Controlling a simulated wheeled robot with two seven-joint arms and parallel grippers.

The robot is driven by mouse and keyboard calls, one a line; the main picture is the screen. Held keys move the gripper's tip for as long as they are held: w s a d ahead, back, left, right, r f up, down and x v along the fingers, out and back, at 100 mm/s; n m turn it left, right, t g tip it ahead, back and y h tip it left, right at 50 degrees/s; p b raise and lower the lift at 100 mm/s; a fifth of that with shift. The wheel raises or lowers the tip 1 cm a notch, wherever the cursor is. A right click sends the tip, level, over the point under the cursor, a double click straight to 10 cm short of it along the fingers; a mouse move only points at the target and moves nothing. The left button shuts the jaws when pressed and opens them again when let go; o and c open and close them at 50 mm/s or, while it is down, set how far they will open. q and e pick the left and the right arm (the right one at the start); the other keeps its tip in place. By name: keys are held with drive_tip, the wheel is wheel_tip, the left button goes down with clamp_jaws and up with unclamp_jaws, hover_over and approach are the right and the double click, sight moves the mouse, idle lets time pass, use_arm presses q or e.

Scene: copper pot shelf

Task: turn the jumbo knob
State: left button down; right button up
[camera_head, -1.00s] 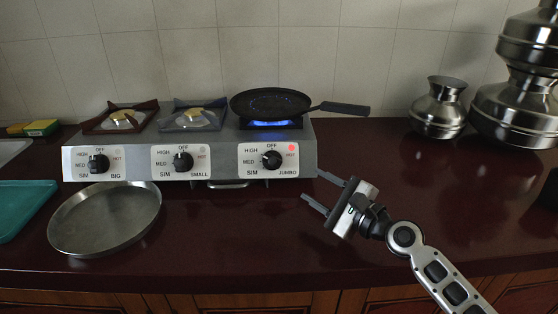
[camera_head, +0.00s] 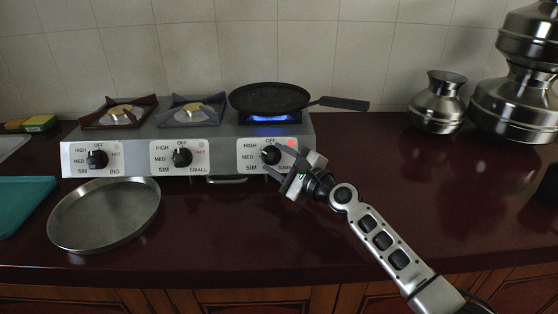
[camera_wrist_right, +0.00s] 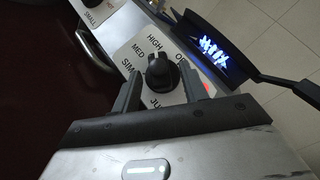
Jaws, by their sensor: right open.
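The jumbo knob (camera_head: 271,154) is black and round with a raised grip, on the white plate at the right end of the stove front. A red light (camera_head: 291,144) is lit beside it. A blue flame (camera_head: 270,118) burns under the frying pan. My right gripper (camera_head: 276,163) is open at the knob. In the right wrist view the knob (camera_wrist_right: 161,76) lies between the two spread fingers (camera_wrist_right: 164,85); I cannot tell whether they touch it. The fingers and palm hide part of the plate's lettering. My left gripper is not in view.
A black frying pan (camera_head: 270,98) sits on the right burner, handle to the right. The big knob (camera_head: 97,159) and small knob (camera_head: 182,157) are to the left. A round metal tray (camera_head: 104,216) lies in front. Metal pots (camera_head: 438,103) stand at the right. The counter's front middle is clear.

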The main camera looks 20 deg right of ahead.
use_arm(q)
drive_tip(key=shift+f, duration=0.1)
use_arm(e)
clamp_jaws()
